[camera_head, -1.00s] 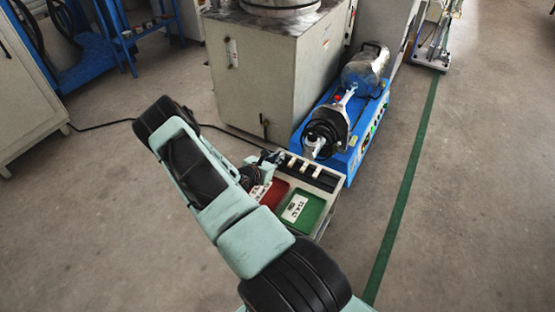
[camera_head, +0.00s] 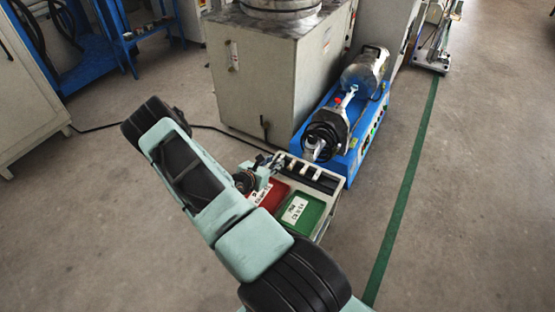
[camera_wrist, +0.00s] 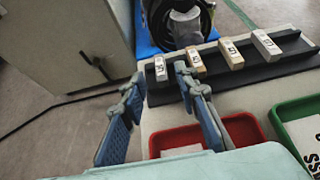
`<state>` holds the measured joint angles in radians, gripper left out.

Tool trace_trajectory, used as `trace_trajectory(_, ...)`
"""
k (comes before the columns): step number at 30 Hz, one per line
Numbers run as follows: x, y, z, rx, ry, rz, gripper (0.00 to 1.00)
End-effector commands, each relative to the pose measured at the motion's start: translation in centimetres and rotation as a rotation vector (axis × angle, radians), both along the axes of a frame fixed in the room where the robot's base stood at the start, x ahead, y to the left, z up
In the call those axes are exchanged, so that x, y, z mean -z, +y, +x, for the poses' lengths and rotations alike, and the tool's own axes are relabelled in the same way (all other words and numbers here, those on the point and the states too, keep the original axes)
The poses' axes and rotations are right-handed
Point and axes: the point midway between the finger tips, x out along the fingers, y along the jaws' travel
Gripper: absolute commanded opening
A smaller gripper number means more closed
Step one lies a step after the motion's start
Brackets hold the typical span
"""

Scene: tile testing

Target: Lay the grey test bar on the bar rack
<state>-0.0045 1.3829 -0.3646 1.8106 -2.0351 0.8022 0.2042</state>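The dark bar rack (camera_wrist: 225,74) lies across the upper part of the wrist view, behind the trays. It also shows in the head view (camera_head: 325,181). A light grey bar (camera_wrist: 160,69) with a dark mark is at the rack's left end, upright in the picture. It looks like the grey test bar, and its lower part sits at the rack. My gripper (camera_wrist: 160,80) is open, its two blue-grey fingers apart on either side of this bar in the picture. I see no contact. In the head view my gripper (camera_head: 270,163) is small and partly hidden by my arm.
Several tan and pinkish marked bars (camera_wrist: 231,54) stand along the rack. A red tray (camera_wrist: 250,125) and a green tray (camera_wrist: 275,118) with white labels lie in front. A blue machine (camera_head: 352,150) stands behind the rack, and a large grey cabinet (camera_head: 265,85) is at the back left.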

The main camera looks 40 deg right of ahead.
Motion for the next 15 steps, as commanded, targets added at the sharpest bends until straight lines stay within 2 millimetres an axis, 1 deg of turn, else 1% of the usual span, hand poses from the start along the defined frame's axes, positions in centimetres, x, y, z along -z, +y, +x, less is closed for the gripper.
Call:
trace_trajectory(1, -0.9, 1.2, -0.2, -0.002, 0.001, 0.002, 0.28)
trace_trajectory(6, -2.4, 4.4, -1.1, -0.002, 0.001, 0.002, 0.28)
trace_trajectory(10, -3.3, 6.2, -1.6, -0.002, -0.001, 0.001, 0.28)
trace_trajectory(15, -3.8, 7.4, -2.0, 0.000, -0.001, 0.001, 0.28)
